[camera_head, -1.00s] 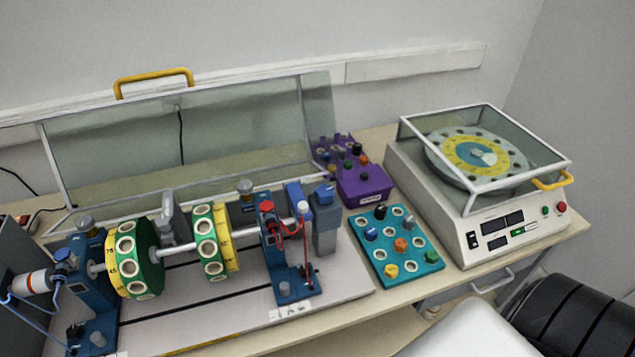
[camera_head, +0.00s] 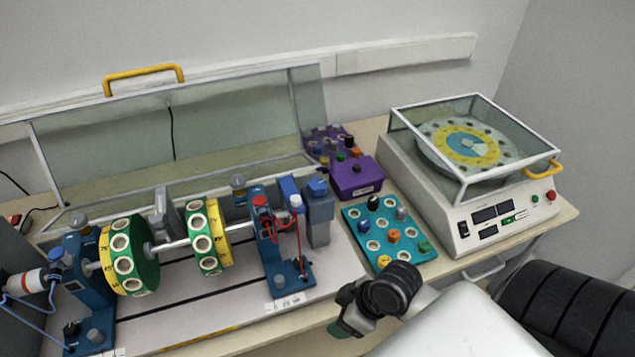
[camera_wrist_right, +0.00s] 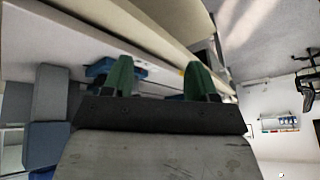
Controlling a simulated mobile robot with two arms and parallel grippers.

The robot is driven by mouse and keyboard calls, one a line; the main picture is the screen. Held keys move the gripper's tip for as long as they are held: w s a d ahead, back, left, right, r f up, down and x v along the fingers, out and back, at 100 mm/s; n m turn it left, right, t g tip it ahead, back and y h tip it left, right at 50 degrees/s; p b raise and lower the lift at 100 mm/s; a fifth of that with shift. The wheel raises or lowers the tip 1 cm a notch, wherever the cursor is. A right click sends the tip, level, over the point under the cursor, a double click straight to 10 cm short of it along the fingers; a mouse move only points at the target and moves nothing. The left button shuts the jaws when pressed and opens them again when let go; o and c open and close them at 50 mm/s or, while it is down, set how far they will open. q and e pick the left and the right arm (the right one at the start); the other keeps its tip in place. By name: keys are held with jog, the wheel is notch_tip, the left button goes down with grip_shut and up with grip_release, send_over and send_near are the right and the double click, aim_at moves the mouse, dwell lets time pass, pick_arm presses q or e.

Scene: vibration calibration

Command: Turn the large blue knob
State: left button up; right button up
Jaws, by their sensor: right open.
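On the test rig in the head view, a blue knob (camera_head: 318,186) sits on top of a grey-blue block (camera_head: 318,222) at the rig's right end. Another blue knob (camera_head: 56,255) is on the left bearing stand, and a smaller blue one (camera_head: 364,226) is on the teal board (camera_head: 427,250). I cannot tell for certain which is the large blue knob. My right gripper (camera_head: 342,328) is at the table's front edge, below the teal board and apart from all knobs. In the wrist view its two green fingers (camera_wrist_right: 160,78) stand apart with nothing between them. My left gripper is out of view.
A purple box (camera_head: 358,180) with knobs stands behind the teal board. A white machine (camera_head: 452,238) with a clear lid is at the right. A raised clear cover with a yellow handle (camera_head: 145,72) stands behind the rig. Green and yellow discs (camera_head: 130,255) sit on its shaft.

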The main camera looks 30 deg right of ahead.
jog(key=w+d+r+n+t+y, duration=0.2)
jog(key=w+d+r+y, duration=0.2)
jog(key=w+d+r, duration=0.35)
jog(key=t+y, duration=0.1)
jog(key=t, duration=0.3)
send_near(319, 184)
jog(key=p+x, duration=0.3)
jog(key=x, duration=0.6)
jog(key=shift+w+a+r+p, duration=0.1)
jog(key=shift+w+r+p, duration=0.1)
jog(key=shift+p, duration=0.15)
jog(key=shift+w+a+f, duration=0.35)
jog(key=shift+f, duration=0.1)
